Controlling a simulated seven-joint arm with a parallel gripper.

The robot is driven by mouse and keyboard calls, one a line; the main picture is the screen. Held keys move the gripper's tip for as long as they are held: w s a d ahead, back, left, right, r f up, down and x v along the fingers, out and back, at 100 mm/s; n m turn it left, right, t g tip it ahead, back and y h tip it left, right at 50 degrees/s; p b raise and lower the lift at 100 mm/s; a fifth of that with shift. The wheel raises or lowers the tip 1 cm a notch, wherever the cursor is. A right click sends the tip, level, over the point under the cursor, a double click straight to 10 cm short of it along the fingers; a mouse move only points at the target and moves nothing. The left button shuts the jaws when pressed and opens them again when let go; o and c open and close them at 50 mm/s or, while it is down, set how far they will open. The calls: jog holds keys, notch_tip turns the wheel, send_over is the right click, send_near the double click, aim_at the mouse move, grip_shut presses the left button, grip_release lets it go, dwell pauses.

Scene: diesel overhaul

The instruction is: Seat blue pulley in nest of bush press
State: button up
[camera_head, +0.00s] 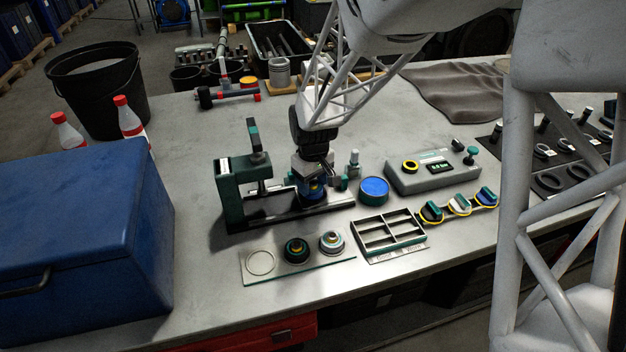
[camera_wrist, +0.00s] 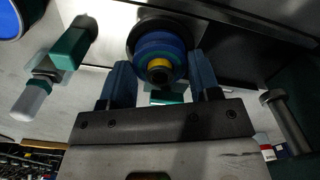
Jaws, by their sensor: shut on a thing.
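The blue pulley (camera_head: 313,189) is between the fingers of my gripper (camera_head: 314,181), low over the right part of the bush press (camera_head: 232,192). In the wrist view the blue pulley (camera_wrist: 150,46) shows a yellow ring and dark centre. The blue fingers of my gripper (camera_wrist: 163,88) stand on either side of it and are shut on it. A dark round part (camera_wrist: 140,24), perhaps the nest, lies behind the pulley. I cannot tell whether the pulley touches it or is apart from it. The green press frame with its lever stands left of my gripper.
In front are a plate (camera_head: 262,279) with two round parts and an empty ring, and an empty divided tray (camera_head: 390,234). A blue-topped round tin (camera_head: 374,189) and a grey gauge box (camera_head: 432,174) stand to the right. A blue case (camera_head: 85,240) fills the left.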

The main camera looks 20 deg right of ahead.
jog(key=shift+f, duration=0.3)
jog(key=o, duration=1.2)
jog(key=shift+o, duration=0.2)
jog(key=shift+r, duration=3.5)
jog(key=shift+r, duration=0.15)
notch_tip(320, 180, up, 4)
jog(key=shift+f, duration=0.1)
